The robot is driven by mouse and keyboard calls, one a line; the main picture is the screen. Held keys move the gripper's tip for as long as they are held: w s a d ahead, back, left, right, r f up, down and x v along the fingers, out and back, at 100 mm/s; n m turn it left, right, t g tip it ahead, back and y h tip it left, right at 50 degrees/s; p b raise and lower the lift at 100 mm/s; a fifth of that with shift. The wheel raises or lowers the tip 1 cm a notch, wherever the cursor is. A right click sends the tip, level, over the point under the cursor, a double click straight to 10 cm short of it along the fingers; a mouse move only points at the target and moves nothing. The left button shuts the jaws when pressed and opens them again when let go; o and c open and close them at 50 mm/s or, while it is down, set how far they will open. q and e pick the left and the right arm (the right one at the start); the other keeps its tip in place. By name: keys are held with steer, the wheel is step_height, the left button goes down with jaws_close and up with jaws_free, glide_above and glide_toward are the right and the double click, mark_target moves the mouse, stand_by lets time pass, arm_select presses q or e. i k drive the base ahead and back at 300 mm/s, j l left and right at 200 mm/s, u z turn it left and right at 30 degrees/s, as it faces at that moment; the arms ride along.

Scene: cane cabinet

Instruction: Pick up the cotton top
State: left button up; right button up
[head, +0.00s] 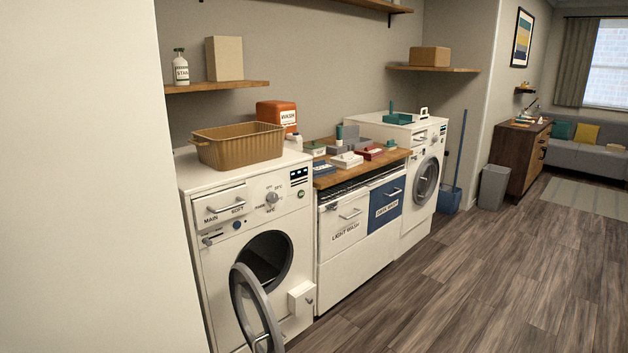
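I cannot make out a cotton top anywhere in the head view. The front washing machine (221,228) has its round door (256,310) swung open, and the inside of its drum (268,258) is dark. A tan ribbed basket (240,147) stands on that machine, and its inside is mostly hidden. A white bin front marked LIGHT WASH (343,230) and a blue one marked DARK WASH (385,205) sit under the wooden counter, with their contents hidden. Neither of my grippers is in view.
Several small boxes crowd the wooden counter (325,180). A second white machine (418,205) with a closed round door stands beyond. A blue bucket (449,200) and a grey bin (493,187) stand farther back. A pale wall fills the left. The wooden floor (470,285) at right is clear.

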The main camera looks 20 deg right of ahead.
mark_target(321, 167)
steer(key=k+u, duration=0.4)
steer(key=k+j+u, duration=0.15)
steer(key=u, duration=0.2)
steer(key=i+l+u, duration=0.15)
steer(key=l, duration=0.3)
steer(key=i+l+u, duration=0.2)
steer(key=l, duration=0.25)
steer(key=l+u, duration=0.15)
steer(key=l, duration=0.3)
steer(key=i+l+u, duration=0.2)
steer(key=l, duration=0.3)
steer(key=k, duration=0.05)
